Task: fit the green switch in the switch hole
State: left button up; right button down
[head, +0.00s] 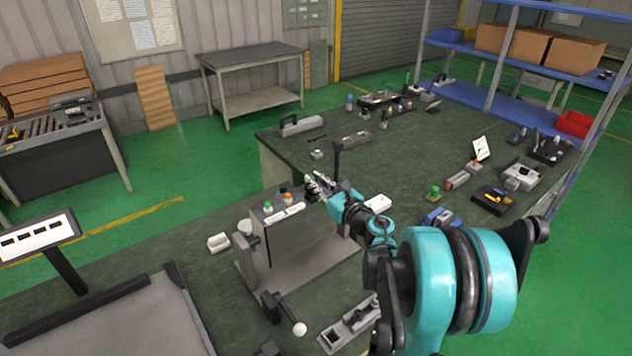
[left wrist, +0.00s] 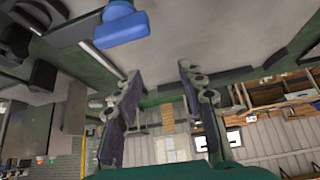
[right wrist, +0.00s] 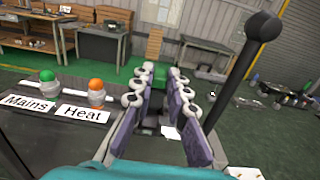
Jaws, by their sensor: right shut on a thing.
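My right gripper (head: 316,184) is shut at the right end of the grey control box (head: 296,240), by its top edge. In the right wrist view a small green piece (right wrist: 150,73), apparently the green switch, shows between its fingertips. The box top carries a green button (right wrist: 47,75) behind a "Mains" label and an orange button (right wrist: 96,84) behind a "Heat" label, both left of the gripper. I cannot make out the switch hole; the gripper covers that part of the box. My left gripper (left wrist: 162,78) is open and empty in the left wrist view, outside the head view.
A black post (head: 338,160) rises just behind the right gripper. A lever with a white ball (head: 299,328) is in front of the box. A green-topped part (head: 433,193) and a dark tray (head: 492,199) lie to the right.

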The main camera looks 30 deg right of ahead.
aim_at(316, 194)
jog(key=shift+f+b, duration=1.3)
jog(key=shift+f, duration=0.25)
jog(key=c, duration=1.4)
grip_release()
jog(key=shift+r, duration=0.1)
jog(key=shift+c, duration=0.2)
jog(key=s, duration=0.8)
jog(key=s+d, duration=0.1)
jog(key=s, duration=0.3)
